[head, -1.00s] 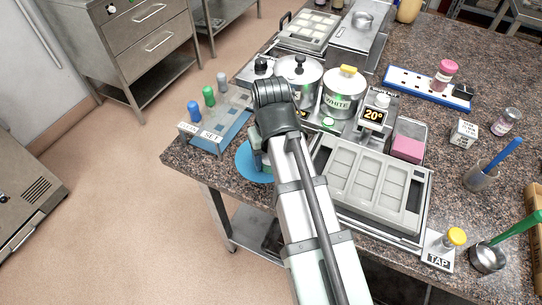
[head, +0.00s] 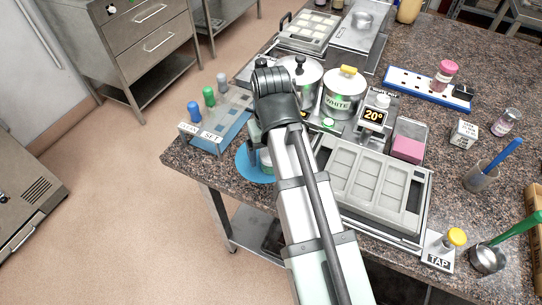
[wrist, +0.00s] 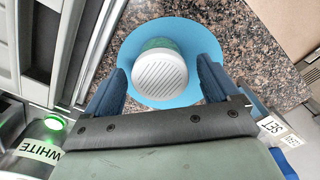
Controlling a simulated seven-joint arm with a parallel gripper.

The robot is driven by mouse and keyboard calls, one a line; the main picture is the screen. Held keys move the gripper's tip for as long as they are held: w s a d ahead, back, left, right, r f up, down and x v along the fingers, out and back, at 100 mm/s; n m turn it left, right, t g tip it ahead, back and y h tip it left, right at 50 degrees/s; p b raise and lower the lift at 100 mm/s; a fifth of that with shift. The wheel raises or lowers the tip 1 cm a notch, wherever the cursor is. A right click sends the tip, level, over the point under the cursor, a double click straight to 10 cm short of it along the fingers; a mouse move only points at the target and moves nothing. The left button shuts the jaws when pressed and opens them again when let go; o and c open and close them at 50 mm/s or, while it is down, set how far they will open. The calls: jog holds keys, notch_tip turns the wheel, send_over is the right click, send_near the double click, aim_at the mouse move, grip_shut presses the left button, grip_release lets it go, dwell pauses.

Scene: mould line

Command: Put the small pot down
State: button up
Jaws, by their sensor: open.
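The small pot, a round thing with a white ribbed top and a green side (wrist: 160,74), stands on a round blue mat (wrist: 178,26) in the wrist view. My gripper (wrist: 161,72) is open, with one blue finger on each side of the pot. I cannot tell whether either finger touches it. In the head view the pot (head: 265,161) shows only partly beside my arm, on the blue mat (head: 246,166) near the counter's front left corner.
A moulding tray (head: 368,182) lies right of my arm. Behind stand a pot marked WHITE (head: 341,103) and a steel pot (head: 308,83). A SET panel with coloured knobs (head: 229,128) is at the left. The counter edge is close to the mat.

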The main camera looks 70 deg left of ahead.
jog(key=shift+o, duration=0.3)
notch_tip(320, 180, up, 10)
jog(key=shift+f, duration=0.2)
jog(key=shift+s, duration=0.15)
jog(key=s+d+t+y, duration=0.1)
jog(key=s+d, duration=0.4)
jog(key=d, duration=0.1)
jog(key=shift+w+a+f+m+t+y, duration=0.25)
jog(key=shift+w+a+f+m+y, duration=0.25)
jog(key=shift+w+a+f+m, duration=1.05)
jog(key=shift+w+a+f+m+t+y, duration=0.35)
jog(key=shift+a+f+m+y, duration=0.25)
jog(key=shift+f, duration=1.85)
jog(key=shift+w+a+f+m+t+y, duration=0.2)
jog(key=shift+w+a+f+m+y, duration=0.2)
jog(key=shift+w+a+f+m, duration=1.15)
jog(key=shift+s+d+f+n, duration=0.35)
jog(key=shift+s+f, duration=0.1)
jog(key=shift+s, duration=0.15)
jog(key=shift+c, duration=0.4)
